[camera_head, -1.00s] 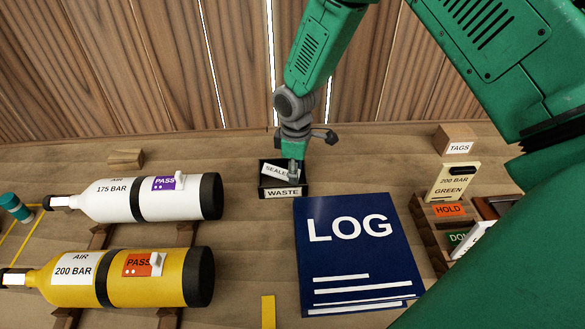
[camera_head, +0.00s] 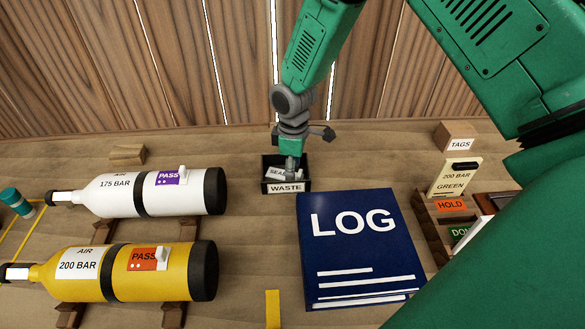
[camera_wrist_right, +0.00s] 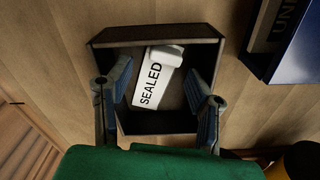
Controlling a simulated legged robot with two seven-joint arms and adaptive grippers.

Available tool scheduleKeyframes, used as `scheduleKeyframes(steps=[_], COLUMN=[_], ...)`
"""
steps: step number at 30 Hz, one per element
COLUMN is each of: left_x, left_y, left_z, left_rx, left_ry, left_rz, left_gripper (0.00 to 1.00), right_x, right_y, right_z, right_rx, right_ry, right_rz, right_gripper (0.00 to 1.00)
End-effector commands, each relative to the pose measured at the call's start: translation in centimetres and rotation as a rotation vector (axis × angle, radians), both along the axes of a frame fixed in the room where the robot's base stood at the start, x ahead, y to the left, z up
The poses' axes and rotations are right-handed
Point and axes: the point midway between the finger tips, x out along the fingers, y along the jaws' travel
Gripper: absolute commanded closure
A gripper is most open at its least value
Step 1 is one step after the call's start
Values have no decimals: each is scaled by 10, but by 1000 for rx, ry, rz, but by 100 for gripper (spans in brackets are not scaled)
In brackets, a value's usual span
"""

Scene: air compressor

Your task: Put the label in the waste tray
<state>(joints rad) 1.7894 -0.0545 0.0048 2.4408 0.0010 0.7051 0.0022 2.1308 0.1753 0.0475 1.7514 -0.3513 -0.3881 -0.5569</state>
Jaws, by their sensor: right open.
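The white label (camera_wrist_right: 150,86), printed SEALED, lies inside the dark waste tray (camera_wrist_right: 155,36) in the right wrist view. In the head view the label (camera_head: 276,172) shows partly behind my gripper, inside the tray marked WASTE (camera_head: 285,188). My right gripper (camera_wrist_right: 160,100) is open, with its fingers apart on either side of the label and at the tray. In the head view the right gripper (camera_head: 291,168) is over the tray and covers part of it. The label appears free of both fingers. My left gripper is not in view.
A blue LOG book (camera_head: 360,250) lies just right of the tray. A white cylinder (camera_head: 160,193) and a yellow cylinder (camera_head: 130,271) lie on wooden rests at left. A TAGS block (camera_head: 457,139) and a tag rack (camera_head: 432,232) stand at right.

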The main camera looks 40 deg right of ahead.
Motion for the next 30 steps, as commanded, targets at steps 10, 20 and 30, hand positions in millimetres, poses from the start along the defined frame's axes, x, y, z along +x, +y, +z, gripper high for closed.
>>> scheduleKeyframes(steps=[10,20,30], left_x=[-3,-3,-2], left_y=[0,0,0], left_z=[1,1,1], left_rx=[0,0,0], left_ry=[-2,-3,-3], left_rz=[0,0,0], left_gripper=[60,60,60], right_x=[-3,0,2], right_y=[-1,-1,-1], right_z=[3,65,114], right_rx=[1,1,1], right_ry=[8,1,2], right_rz=[1,1,0], right_gripper=[50,50,50])
